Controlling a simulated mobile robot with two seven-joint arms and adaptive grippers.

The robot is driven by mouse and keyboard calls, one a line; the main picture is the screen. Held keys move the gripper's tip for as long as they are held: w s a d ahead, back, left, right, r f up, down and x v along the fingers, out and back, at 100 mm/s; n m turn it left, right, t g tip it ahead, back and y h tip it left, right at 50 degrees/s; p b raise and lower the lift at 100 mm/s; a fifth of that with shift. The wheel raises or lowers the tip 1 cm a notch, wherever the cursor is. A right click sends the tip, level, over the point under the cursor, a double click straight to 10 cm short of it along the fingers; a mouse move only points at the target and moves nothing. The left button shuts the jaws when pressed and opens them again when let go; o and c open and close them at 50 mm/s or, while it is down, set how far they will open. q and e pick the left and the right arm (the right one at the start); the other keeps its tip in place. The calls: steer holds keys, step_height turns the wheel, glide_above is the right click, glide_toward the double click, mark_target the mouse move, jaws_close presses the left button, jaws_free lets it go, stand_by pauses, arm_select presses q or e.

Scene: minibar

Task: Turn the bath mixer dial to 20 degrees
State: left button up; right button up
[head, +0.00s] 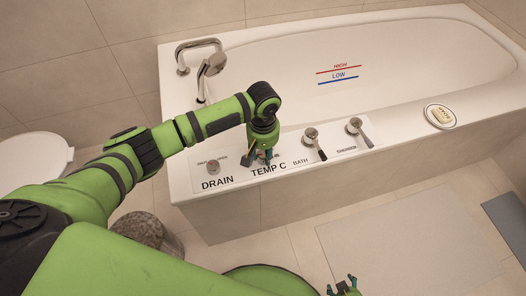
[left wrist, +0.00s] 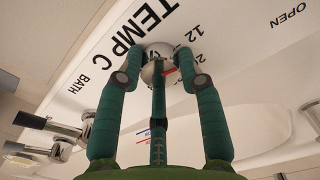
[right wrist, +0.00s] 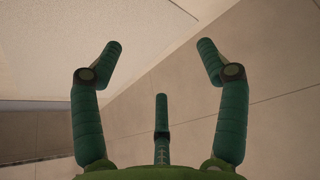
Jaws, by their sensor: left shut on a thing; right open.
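The bath mixer dial is a round silver knob with a red mark (left wrist: 153,72), on the white tub edge by the printed "TEMP C". The left wrist view shows a "12" and part of another number beside it. My left gripper (left wrist: 158,58) is shut on the dial, with fingers on both sides of it. In the head view my left gripper (head: 264,155) points down above "TEMP C" and hides most of the dial. The exact dial setting cannot be read. My right gripper (head: 345,288) is open and empty, low over the floor; its spread fingers show in the right wrist view (right wrist: 160,62).
The drain knob (head: 212,166) is left of the dial. The bath lever (head: 313,142) and shower lever (head: 357,130) are to its right. A faucet with hand shower (head: 205,68) stands behind. A soap dish (head: 440,116) sits on the rim. A grey mat (head: 405,245) lies on the floor.

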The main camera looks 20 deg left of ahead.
arm_select(q)
steer(key=shift+r+p, duration=0.1)
steer(key=shift+p, duration=0.35)
steer(key=m+p, duration=0.4)
steer(key=p, duration=0.1)
steer(key=shift+s+m, duration=0.15)
steer(key=shift+m, duration=0.25)
steer(key=shift+m+p, duration=0.4)
steer(key=shift+p, duration=0.05)
steer(key=shift+f, duration=0.2)
arm_select(e)
steer(key=s+r+g, duration=0.1)
steer(key=s+g, duration=0.1)
steer(key=s, duration=0.6)
steer(key=s+d+r+g, duration=0.1)
steer(key=s+g, duration=0.1)
steer(key=s, duration=0.7)
steer(key=shift+s+r+h, duration=0.25)
steer(key=shift+r+h, duration=0.05)
steer(key=shift+r, duration=0.05)
arm_select(q)
steer(key=shift+m, duration=0.3)
arm_select(e)
steer(key=shift+w, duration=0.2)
arm_select(q)
steer(key=o, duration=1.1)
steer(key=shift+o, duration=0.2)
